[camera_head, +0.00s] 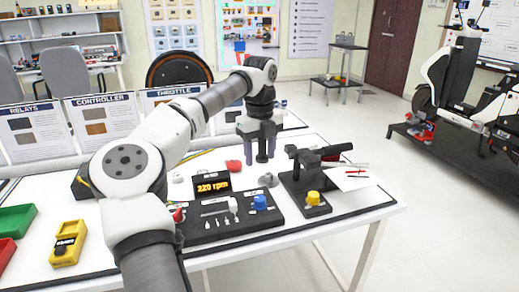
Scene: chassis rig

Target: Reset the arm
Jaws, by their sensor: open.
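My arm reaches from the bottom of the head view up and over the white table (362,215). My gripper (262,158) points downward above the back part of the table, with its two fingers apart and nothing seen between them. It is behind the black control panel (235,222) and left of the black fixture (306,185). A red round object (234,166) lies just left of the fingers, and a grey knob-like piece (268,180) stands just in front of them.
The panel carries a display reading 220 rpm (213,187) and a blue knob (260,202). A yellow knob (313,198) is on the fixture. A yellow box (68,243) and a green bin (16,222) are at left. Upright boards (101,122) line the back. Open floor lies right of the table.

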